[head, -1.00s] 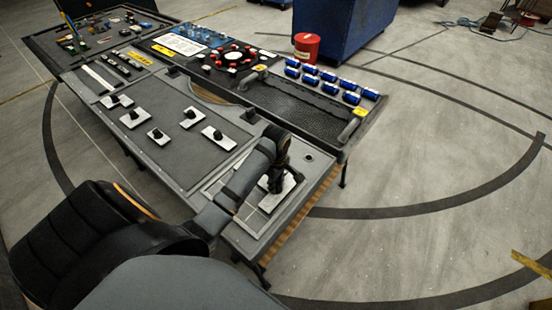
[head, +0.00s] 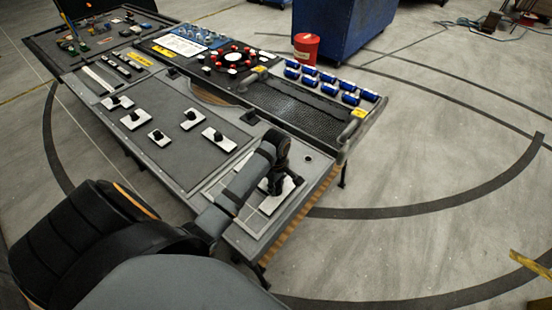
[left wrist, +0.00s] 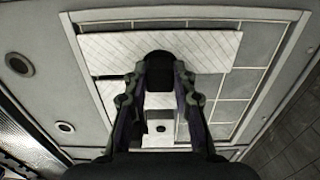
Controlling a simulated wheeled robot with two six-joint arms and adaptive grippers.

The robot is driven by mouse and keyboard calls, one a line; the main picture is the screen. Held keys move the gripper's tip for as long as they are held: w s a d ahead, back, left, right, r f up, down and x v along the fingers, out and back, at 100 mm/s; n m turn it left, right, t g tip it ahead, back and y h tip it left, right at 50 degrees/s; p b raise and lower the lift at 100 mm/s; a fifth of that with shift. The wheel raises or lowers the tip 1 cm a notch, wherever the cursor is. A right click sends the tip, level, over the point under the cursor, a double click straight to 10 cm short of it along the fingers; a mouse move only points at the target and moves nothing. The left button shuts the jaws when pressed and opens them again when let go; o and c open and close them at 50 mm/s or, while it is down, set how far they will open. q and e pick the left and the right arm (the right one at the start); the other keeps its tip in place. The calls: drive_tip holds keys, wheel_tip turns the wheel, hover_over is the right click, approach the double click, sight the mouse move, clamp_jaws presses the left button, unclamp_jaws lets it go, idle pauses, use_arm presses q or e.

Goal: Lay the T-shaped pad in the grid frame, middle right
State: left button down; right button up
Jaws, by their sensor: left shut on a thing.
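The white T-shaped pad (left wrist: 205,50) shows in the left wrist view, its wide bar at the top and its stem running down between my fingers. In the head view the pad (head: 288,188) is partly hidden by my arm. My left gripper (left wrist: 159,72) is shut on the pad's black knob. The grid frame (left wrist: 270,30) lies under the pad, its grey cells showing to the right. The frame also shows in the head view (head: 250,217). I cannot tell whether the pad touches the frame's floor or hangs just above it. My right gripper is out of view.
Several white pads with black knobs, one of them here (head: 219,137), lie on a dark mat (head: 172,163) left of the frame. A grey handle rail (head: 350,130) rises at the table's right edge.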

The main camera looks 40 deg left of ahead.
use_arm(q)
drive_tip(key=shift+f+p, duration=0.1)
drive_tip(key=shift+p, duration=0.35)
drive_tip(key=c, duration=1)
unclamp_jaws()
drive_tip(key=shift+r+p, duration=1)
drive_tip(key=shift+p, duration=0.5)
